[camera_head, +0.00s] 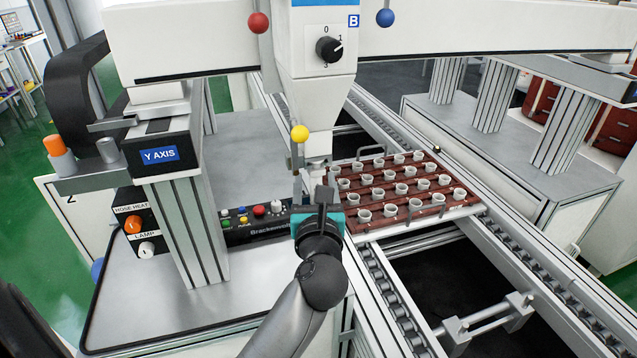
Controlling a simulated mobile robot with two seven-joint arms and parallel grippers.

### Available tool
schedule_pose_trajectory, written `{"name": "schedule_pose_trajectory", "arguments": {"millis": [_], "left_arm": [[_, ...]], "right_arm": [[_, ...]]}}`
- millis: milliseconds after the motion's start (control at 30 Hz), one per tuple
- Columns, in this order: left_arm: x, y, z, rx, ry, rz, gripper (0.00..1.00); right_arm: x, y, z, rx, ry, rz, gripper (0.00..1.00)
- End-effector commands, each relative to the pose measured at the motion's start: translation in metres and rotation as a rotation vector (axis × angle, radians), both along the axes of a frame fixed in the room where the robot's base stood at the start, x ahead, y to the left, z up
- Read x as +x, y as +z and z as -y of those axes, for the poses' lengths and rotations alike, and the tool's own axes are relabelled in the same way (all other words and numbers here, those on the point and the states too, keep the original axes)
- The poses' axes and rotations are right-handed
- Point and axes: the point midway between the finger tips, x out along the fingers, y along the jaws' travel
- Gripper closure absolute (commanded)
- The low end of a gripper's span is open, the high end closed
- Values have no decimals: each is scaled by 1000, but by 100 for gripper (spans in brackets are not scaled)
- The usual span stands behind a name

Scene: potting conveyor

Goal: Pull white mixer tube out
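The white dispensing head (318,95) tapers down to a narrow white lower end (318,146), where the mixer tube belongs. I cannot clearly separate the tube from the head, and its lower part is hidden behind my gripper. My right gripper is not in view.
A yellow-knobbed lever (299,134) stands close beside the gripper. A button panel (250,218) lies to the left. A red-brown tray (420,205) of white cups sits on the conveyor (392,303) to the right. The grey bench (170,310) is clear in front.

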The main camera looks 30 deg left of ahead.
Motion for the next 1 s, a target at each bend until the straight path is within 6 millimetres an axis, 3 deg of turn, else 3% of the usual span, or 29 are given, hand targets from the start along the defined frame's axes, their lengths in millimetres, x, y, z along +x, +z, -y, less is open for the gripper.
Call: {"name": "schedule_pose_trajectory", "arguments": {"millis": [100, 633, 1000], "left_arm": [[0, 0, 0, 1, 0, -1, 41], [0, 0, 0, 1, 0, -1, 100], [0, 0, 1, 1, 0, 1, 100]], "right_arm": [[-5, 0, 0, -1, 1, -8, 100], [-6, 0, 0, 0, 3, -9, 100], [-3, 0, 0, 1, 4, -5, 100]]}}
